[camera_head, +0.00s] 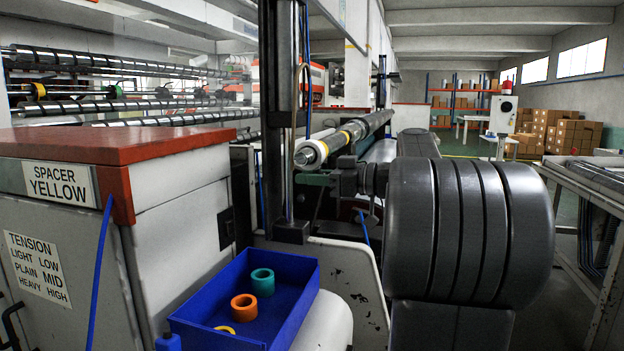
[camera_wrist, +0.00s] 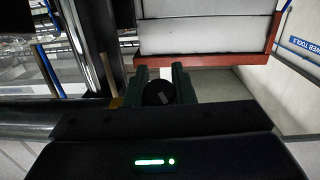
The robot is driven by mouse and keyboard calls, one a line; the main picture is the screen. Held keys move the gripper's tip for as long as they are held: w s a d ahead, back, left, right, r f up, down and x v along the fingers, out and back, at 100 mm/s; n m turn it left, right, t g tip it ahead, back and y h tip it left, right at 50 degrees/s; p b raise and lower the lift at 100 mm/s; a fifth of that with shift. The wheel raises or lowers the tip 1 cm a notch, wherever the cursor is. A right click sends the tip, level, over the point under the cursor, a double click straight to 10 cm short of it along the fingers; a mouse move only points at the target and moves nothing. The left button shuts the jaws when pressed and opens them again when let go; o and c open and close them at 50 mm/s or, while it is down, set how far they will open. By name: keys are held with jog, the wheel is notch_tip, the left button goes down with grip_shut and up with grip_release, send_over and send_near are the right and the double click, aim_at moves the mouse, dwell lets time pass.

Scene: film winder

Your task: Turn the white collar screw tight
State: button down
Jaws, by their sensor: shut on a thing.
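The white collar (camera_head: 309,154) sits on the near end of a dark roller shaft (camera_head: 365,128) with a yellow band, in the head view. My gripper (camera_head: 312,179) is close below the collar, its dark green fingers pointing left. In the wrist view my gripper (camera_wrist: 160,80) is shut on a dark round knob (camera_wrist: 158,93), which lies between the two fingers. The knob looks like the head of the collar screw, but its join to the collar is hidden. I cannot make out the screw in the head view.
A blue tray (camera_head: 293,312) holds a teal ring (camera_head: 263,282), an orange ring (camera_head: 244,307) and part of a yellow one. A grey cabinet with a red top (camera_head: 110,145) stands at left. A dark upright post (camera_head: 281,110) rises just left of the collar.

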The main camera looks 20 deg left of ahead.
jog(key=c, duration=1.2)
grip_release()
jog(key=d+b, duration=0.1)
jog(key=d, duration=1.3)
jog(key=shift+r+b, duration=0.25)
jog(key=shift+b, duration=0.15)
jog(key=shift+w+a, duration=0.1)
